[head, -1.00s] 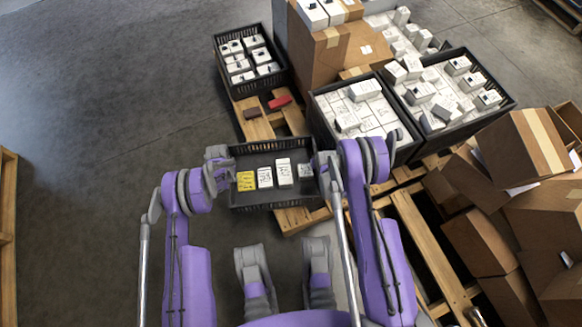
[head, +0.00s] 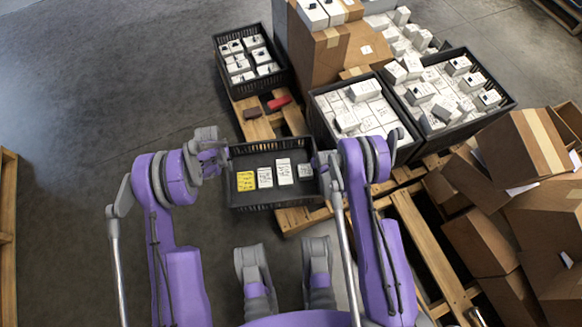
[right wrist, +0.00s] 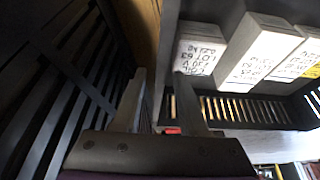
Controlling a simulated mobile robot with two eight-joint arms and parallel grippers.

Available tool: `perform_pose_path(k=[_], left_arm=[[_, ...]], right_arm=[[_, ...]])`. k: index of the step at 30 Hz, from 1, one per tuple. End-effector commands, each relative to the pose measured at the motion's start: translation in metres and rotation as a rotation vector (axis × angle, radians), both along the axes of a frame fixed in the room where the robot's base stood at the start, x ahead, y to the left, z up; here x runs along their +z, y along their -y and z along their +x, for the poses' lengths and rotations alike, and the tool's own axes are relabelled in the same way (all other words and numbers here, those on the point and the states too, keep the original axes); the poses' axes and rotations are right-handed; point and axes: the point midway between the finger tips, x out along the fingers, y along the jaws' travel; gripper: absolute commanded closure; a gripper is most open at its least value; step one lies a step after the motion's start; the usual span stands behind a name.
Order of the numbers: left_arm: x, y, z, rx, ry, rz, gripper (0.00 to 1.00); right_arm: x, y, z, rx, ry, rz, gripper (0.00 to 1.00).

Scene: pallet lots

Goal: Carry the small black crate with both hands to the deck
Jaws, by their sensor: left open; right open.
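The small black crate (head: 272,203) lies in the middle of the head view, in front of my body. It holds a yellow box (head: 245,181) and several white boxes (head: 284,172) in a row. My left gripper (head: 220,160) is open at the crate's left end, close to the rim; contact is unclear. My right gripper (head: 322,164) is at the right end, partly hidden by its arm. In the right wrist view its open fingers (right wrist: 158,92) are close to the crate's end wall, with the white boxes to the right. Whether the wall is between them is unclear.
A wooden pallet (head: 262,128) lies behind the crate, bearing a red item (head: 279,103). Larger black crates of white boxes (head: 366,108) stand behind right. Brown cartons (head: 520,145) are heaped at right. Bare floor (head: 90,130) spreads at left.

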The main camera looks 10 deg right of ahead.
Motion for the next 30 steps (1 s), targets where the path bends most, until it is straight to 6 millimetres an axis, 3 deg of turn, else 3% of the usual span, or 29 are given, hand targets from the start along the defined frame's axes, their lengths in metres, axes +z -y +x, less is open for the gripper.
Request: perform_pose_path(k=[16,21,30], left_arm=[[0.0,0.0,0.0,0.0,0.0,0.0,0.58],[0.0,0.0,0.0,0.0,0.0,0.0,0.58],[0.0,0.0,0.0,0.0,0.0,0.0,0.58]], right_arm=[[0.091,0.0,-0.038,0.0,0.0,0.0,0.58],[0.104,0.0,-0.043,0.0,0.0,0.0,0.58],[0.106,0.0,-0.044,0.0,0.0,0.0,0.58]])
